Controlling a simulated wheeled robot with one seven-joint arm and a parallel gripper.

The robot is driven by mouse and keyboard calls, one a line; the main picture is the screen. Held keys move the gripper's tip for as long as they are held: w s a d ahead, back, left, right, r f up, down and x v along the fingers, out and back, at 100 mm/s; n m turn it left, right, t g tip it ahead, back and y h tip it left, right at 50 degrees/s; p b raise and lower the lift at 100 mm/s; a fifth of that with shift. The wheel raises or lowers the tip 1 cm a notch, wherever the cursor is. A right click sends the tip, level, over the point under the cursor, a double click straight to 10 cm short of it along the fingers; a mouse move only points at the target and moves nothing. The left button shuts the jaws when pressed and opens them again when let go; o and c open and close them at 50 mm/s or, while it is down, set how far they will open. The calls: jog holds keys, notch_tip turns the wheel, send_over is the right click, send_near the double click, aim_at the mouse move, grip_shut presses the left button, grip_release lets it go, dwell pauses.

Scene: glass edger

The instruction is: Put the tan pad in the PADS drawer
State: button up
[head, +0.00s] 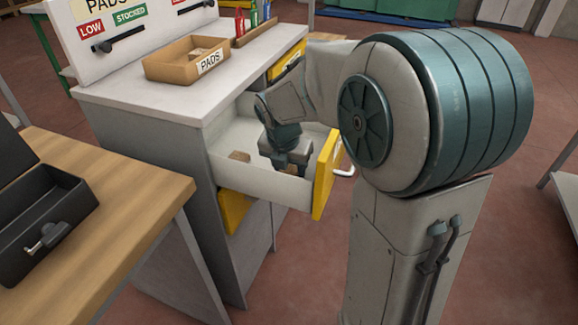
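A drawer with a yellow front (326,175) and white inner walls (262,181) stands pulled out from the grey cabinet. Its front faces away from me, so I cannot read any label on it. My gripper (291,166) points down into this open drawer, near its front end. A small tan piece (240,156), which looks like a pad, lies inside toward the back left, apart from my gripper. The drawer wall and the gripper's own body hide the fingertips, so I cannot tell whether they are open or hold anything.
A cardboard tray (165,70) labelled PADS stands on the white cabinet top (130,92). Other yellow drawer fronts show above (287,62) and below (233,208) the open drawer. A wooden table (130,200) with an open black case (45,215) is at left.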

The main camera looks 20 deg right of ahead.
jog(key=o, duration=0.3)
jog(key=p+v, duration=0.2)
jog(key=v, duration=1)
jog(key=shift+r+p, duration=0.2)
jog(key=shift+p, duration=0.15)
